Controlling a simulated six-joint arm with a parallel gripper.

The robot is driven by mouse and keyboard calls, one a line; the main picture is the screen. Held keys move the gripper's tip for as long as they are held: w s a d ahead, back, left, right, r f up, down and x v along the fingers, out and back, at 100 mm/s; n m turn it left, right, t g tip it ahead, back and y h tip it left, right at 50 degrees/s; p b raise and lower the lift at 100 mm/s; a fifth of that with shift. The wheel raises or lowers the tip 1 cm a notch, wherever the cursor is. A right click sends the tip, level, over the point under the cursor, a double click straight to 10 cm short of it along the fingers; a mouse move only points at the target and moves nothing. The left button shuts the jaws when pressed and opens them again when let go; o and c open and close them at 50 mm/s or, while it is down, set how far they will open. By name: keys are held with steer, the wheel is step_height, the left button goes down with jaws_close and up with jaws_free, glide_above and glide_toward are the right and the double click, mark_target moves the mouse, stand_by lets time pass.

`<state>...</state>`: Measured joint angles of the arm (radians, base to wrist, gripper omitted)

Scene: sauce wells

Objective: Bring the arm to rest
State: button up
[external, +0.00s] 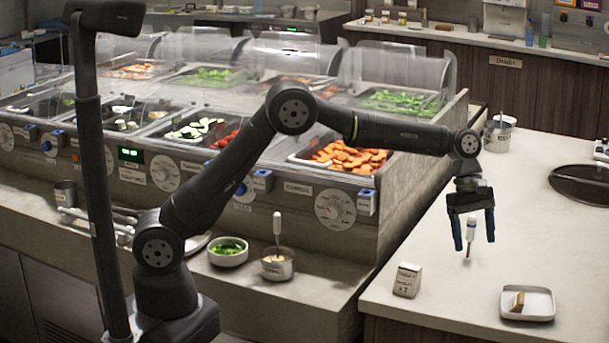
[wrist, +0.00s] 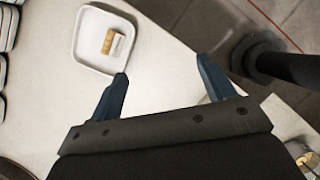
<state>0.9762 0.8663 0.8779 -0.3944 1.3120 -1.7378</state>
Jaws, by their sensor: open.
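My gripper (external: 474,240) is above the right counter, pointing down, with its two blue fingers spread apart. It also shows in the wrist view (wrist: 163,72), with nothing visible between the fingertips there. In the external view a slim white-handled utensil (external: 470,230) appears upright between the fingers, its thin lower end close to the counter. I cannot tell whether it touches a finger or stands behind them. My arm is stretched out to the right, past the food wells.
A white square dish (external: 543,312) holding a small tan-and-white piece lies near the counter's front; it shows in the wrist view (wrist: 78,55). A small labelled box (external: 407,280) stands left of it. A metal pot with a utensil (external: 277,266) and a bowl of greens (external: 228,259) sit on the lower ledge.

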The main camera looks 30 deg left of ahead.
steer(key=w+a+r+m+g+y, duration=0.1)
steer(key=w+a+m, duration=0.3)
steer(key=a, duration=0.5)
steer(key=shift+r+m+y, duration=0.5)
steer(key=shift+r+m, duration=0.4)
steer(key=shift+m, duration=0.3)
steer(key=shift+a, duration=0.1)
